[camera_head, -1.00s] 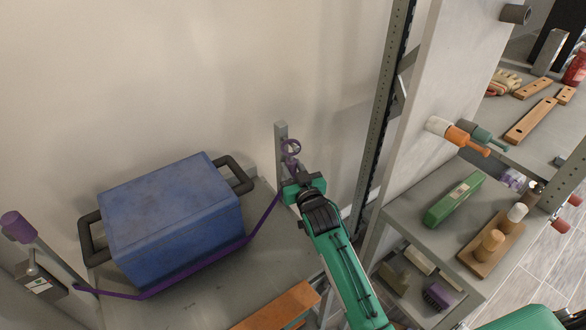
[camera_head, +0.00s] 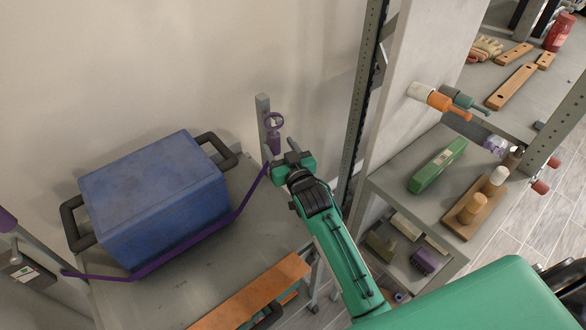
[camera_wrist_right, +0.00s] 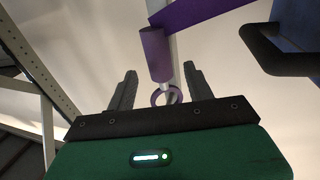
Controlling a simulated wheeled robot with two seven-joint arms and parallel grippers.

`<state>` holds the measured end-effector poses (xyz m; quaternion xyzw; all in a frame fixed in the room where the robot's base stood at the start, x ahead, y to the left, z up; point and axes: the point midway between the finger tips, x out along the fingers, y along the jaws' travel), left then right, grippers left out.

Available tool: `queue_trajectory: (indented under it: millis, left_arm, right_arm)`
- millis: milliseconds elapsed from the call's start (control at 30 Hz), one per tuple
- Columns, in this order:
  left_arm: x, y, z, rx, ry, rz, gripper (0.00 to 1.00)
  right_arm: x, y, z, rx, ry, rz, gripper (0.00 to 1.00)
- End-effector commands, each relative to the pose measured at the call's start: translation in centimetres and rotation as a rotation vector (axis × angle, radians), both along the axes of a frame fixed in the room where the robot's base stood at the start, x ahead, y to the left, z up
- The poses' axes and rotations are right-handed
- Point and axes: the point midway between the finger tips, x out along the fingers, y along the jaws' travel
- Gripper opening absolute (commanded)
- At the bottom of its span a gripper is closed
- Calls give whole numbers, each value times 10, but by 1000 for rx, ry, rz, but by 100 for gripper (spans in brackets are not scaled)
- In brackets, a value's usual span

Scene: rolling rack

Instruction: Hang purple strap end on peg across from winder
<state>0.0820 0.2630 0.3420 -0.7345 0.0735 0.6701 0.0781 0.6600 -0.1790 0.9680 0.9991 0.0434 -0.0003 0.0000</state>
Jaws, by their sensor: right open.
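The purple strap (camera_head: 185,250) runs from the winder (camera_head: 22,268) at the far left, along the front of the blue bin, up to a grey post (camera_head: 263,115). The ring is at the post and appears to be around a peg there; the peg is mostly hidden. The ring (camera_wrist_right: 167,95) and sleeve (camera_wrist_right: 155,55) also show in the right wrist view. My right gripper (camera_head: 281,148) is open close to the sleeve, its fingers (camera_wrist_right: 160,72) apart on either side. My left gripper is out of view.
The blue bin (camera_head: 155,200) with black handles stands on the grey rack shelf (camera_head: 180,300). An orange-brown board (camera_head: 255,292) lies near its front. A perforated upright (camera_head: 362,110) and shelves with a green box (camera_head: 437,165) and wooden pegs are to the right.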

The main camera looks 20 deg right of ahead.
Motion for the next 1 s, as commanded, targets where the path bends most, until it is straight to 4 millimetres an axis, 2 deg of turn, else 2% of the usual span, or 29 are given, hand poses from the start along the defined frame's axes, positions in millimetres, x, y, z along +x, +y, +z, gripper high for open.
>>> queue_trajectory:
  millis: [33,300,500,700,867,1000]
  left_arm:
    - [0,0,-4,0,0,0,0]
    - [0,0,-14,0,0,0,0]
    - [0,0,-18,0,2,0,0]
    - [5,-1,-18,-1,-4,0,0]
    - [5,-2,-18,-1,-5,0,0]
    - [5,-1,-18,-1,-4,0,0]
  right_arm:
    - [-12,-1,-3,0,1,0,53]
    - [-66,-6,-3,-1,1,0,53]
    - [-95,-8,-2,0,1,0,53]
    - [-107,-9,-1,0,0,0,53]
    - [-109,-9,0,0,0,0,53]
    - [-115,-12,-8,-6,47,-3,53]
